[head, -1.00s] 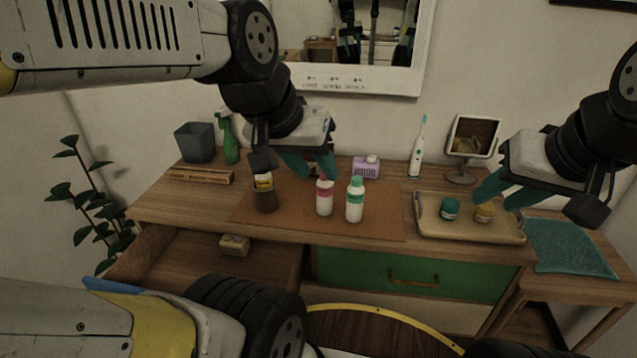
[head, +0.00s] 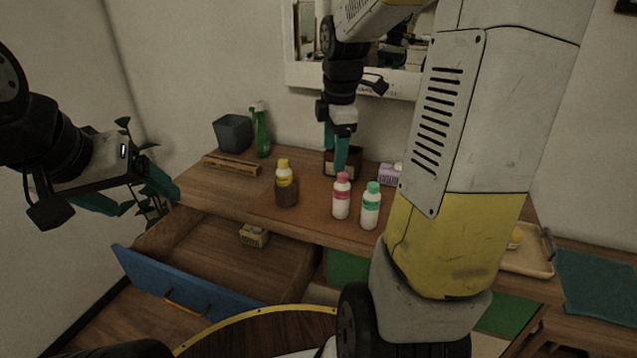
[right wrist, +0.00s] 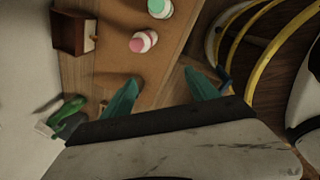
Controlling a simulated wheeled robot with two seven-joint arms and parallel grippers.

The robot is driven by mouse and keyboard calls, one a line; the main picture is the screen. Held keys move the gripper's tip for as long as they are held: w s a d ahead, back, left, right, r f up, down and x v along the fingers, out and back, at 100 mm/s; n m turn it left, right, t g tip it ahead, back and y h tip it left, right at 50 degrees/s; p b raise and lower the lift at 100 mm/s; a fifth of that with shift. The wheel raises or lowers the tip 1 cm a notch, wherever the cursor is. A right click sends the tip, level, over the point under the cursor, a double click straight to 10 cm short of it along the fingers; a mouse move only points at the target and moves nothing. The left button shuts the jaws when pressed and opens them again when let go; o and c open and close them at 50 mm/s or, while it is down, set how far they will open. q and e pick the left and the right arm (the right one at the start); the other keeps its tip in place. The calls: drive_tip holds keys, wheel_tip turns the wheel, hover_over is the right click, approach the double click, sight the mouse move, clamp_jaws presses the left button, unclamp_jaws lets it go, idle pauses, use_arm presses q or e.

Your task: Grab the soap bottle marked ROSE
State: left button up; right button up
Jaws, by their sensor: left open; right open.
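A white bottle with a pink cap (head: 341,200) and a white bottle with a green cap (head: 370,208) stand upright on the brown mat (head: 310,225). A yellow-capped bottle (head: 284,170) stands in or behind a brown cup (head: 287,194). Lettering is too small to read, so I cannot tell which is ROSE. My right gripper (head: 341,160) is open and empty, pointing down behind the pink-capped bottle. In the right wrist view, the pink-capped bottle (right wrist: 143,41) lies beyond the open fingers (right wrist: 163,90). My left gripper (head: 132,198) is open and empty at far left.
A small brown box (head: 346,164) stands close behind my right gripper. A lilac container (head: 389,175), grey bin (head: 233,132) and green spray bottle (head: 262,132) stand at the back. The blue-fronted drawer (head: 185,288) is open. My right arm hides part of the tray (head: 525,262).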

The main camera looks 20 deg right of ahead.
sight(342, 189)
drive_tip(key=w+d+f+n, duration=0.1)
drive_tip(key=w+f+n, duration=0.1)
drive_tip(key=f, duration=0.1)
drive_tip(key=w+d+f+n+g, duration=0.1)
drive_tip(key=w+d+f+n, duration=0.1)
drive_tip(key=f+n, duration=0.1)
drive_tip(key=w+d+f+n+g, duration=0.1)
drive_tip(key=w+f+n, duration=0.1)
drive_tip(key=f, duration=0.1)
drive_tip(key=shift+d+n, duration=0.25)
drive_tip(key=shift+n, duration=0.15)
wheel_tip(342, 189, down, 8)
drive_tip(key=shift+w+d+r, duration=0.1)
drive_tip(key=shift+d+r, duration=0.05)
drive_tip(key=shift+r, duration=0.05)
clamp_jaws()
